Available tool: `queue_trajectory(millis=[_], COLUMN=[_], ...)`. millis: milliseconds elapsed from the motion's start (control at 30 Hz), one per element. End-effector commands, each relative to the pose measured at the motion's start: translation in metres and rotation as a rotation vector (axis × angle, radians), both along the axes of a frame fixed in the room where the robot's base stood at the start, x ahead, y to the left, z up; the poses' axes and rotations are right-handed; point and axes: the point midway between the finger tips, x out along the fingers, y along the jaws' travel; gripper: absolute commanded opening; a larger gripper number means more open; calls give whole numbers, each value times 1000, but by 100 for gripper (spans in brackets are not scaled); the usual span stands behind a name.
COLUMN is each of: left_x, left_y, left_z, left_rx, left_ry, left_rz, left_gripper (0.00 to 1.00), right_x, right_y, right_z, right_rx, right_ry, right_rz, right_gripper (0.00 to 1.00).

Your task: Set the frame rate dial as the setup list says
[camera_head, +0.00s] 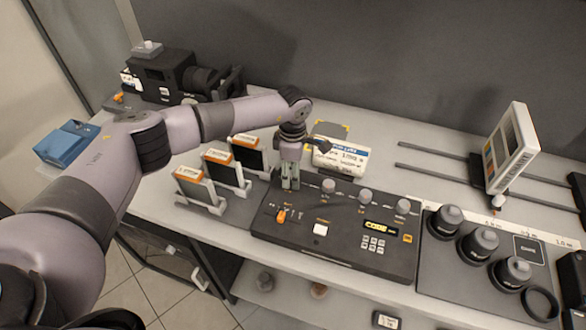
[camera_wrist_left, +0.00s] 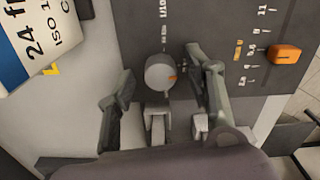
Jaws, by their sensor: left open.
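The dark control panel (camera_head: 340,245) lies on the bench with several grey round knobs along its far edge, one of them this knob (camera_head: 328,186). The leftmost knob is hidden by my left gripper (camera_head: 290,184) in the head view. The gripper is open, with a gap on each side of the knob. The setup card (camera_head: 348,158) stands behind the panel; the wrist view shows "24 fr" and "ISO 1" on it (camera_wrist_left: 35,45). The small dial labels are unclear.
An orange lever (camera_head: 282,215), a white button (camera_head: 320,229) and a keypad (camera_head: 374,244) are on the panel. Cards in white holders (camera_head: 212,204) stand to its left. A camera (camera_head: 165,75) is behind.

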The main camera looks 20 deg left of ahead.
Motion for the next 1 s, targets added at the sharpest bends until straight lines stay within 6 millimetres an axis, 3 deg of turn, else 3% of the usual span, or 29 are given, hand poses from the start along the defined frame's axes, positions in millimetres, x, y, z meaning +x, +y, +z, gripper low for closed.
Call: queue_trajectory(millis=[233,900,1000], left_x=[0,0,0], left_y=[0,0,0], left_z=[-1,0,0], left_rx=[0,0,0], left_ry=[0,1,1], left_rz=[-1,0,0], left_gripper=[47,3,0], right_x=[1,1,1], right_y=[0,1,2], right_z=[0,0,0], right_rx=[0,1,2], right_ry=[-1,-1,-1], right_rz=[0,1,1], right_gripper=[40,40,40])
